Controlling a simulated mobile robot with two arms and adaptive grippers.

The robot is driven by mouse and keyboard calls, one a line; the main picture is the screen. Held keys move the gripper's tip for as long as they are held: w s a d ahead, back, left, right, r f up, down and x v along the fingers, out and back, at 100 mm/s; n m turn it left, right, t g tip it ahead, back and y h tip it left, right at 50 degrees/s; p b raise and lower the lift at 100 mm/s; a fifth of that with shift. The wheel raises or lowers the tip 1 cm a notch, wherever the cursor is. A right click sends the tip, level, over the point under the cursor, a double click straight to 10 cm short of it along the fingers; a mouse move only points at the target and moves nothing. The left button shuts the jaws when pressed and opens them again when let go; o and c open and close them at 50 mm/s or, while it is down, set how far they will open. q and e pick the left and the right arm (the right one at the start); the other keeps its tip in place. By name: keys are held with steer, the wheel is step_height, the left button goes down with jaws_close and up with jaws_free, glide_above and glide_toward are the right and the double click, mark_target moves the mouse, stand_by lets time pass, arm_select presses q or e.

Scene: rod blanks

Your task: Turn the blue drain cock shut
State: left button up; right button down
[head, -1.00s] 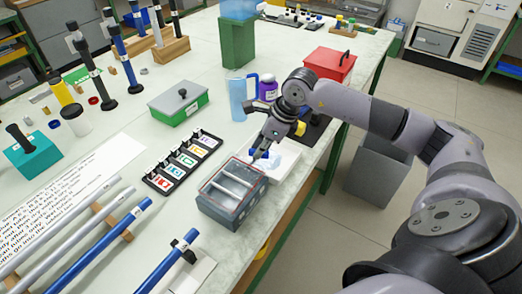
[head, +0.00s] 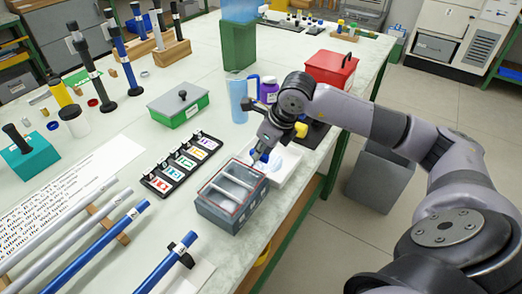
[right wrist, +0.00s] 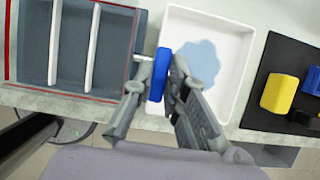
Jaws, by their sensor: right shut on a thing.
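The blue drain cock (right wrist: 158,75) sticks out from the side wall of a grey open tank (right wrist: 117,55), next to a white tray (right wrist: 238,70). In the right wrist view its handle stands between my right gripper's fingers (right wrist: 160,84), which are closed on its two sides. In the head view my right gripper (head: 261,152) reaches down at the right end of the tank (head: 222,212), with a bit of blue at its fingertips. The fingers partly hide the cock there. My left gripper is not in view.
A light blue patch, like a puddle, lies in the white tray. A black mat with a yellow block (right wrist: 280,94) is beside it. A black rack of coloured cards (head: 181,165) and a blue jug (head: 238,98) stand near the tank. The table edge is close.

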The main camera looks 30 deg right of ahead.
steer(key=c, duration=1.6)
jaws_free()
